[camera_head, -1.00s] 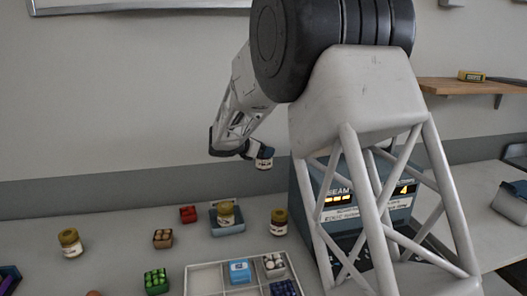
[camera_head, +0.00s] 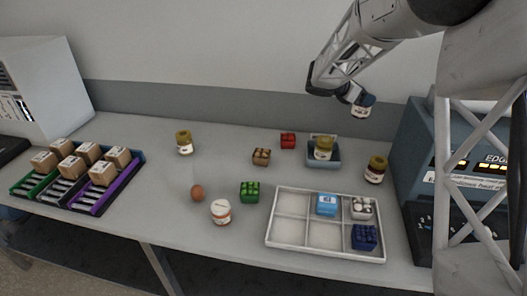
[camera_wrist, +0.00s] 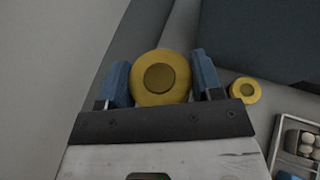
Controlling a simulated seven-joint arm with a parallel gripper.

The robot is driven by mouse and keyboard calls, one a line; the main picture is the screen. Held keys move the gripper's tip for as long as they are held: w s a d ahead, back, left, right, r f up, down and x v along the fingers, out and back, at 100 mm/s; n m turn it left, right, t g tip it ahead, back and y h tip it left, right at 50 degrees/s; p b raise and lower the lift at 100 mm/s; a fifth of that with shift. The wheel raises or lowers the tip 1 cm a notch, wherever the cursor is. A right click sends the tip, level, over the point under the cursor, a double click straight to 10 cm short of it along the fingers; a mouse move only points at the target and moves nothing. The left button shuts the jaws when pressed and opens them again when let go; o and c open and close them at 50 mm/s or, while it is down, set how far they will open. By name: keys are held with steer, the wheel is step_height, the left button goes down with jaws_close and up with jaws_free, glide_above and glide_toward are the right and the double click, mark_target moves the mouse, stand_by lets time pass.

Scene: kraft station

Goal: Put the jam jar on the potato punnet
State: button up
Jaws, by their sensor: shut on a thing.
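My gripper (camera_head: 356,97) is shut on a jar with dark contents and a white label, which I take for the jam jar (camera_head: 363,107). It is held in the air, roughly upright, above the back right of the table. In the wrist view its gold lid (camera_wrist: 160,78) sits between the two blue fingers. The potato punnet (camera_head: 261,157), a small brown box with tan contents, stands on the table left of and below my gripper in the head view. Nothing is seen resting on it.
A red punnet (camera_head: 288,140), a blue-grey tray (camera_head: 333,162) holding a jar, and a green punnet (camera_head: 249,192) stand near the potato punnet. Another dark jar (camera_head: 375,169) stands at right. A divided tray (camera_head: 290,230) is in front. An egg (camera_head: 197,193) and a white-lidded jar (camera_head: 221,212) stand left.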

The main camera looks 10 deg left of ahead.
steer(key=s+a+f, duration=0.3)
steer(key=s+a, duration=1)
steer(key=s+a+f, duration=0.3)
steer(key=s+a, duration=1)
steer(key=shift+f+n+t, duration=0.3)
steer(key=shift+f+t, duration=0.1)
steer(key=shift+w+a, duration=0.1)
steer(key=shift+a, duration=0.05)
steer(key=w+a, duration=0.3)
steer(key=w, duration=0.4)
steer(key=w+a+f, duration=0.1)
steer(key=w+a, duration=0.2)
steer(key=w, duration=0.4)
steer(key=shift+w+a+f, duration=0.15)
steer(key=shift+a+f, duration=0.1)
steer(key=shift+a, duration=0.1)
steer(key=shift+f, duration=1.7)
steer(key=shift+f, duration=0.1)
steer(key=o, duration=1.1)
steer(key=shift+f, duration=0.1)
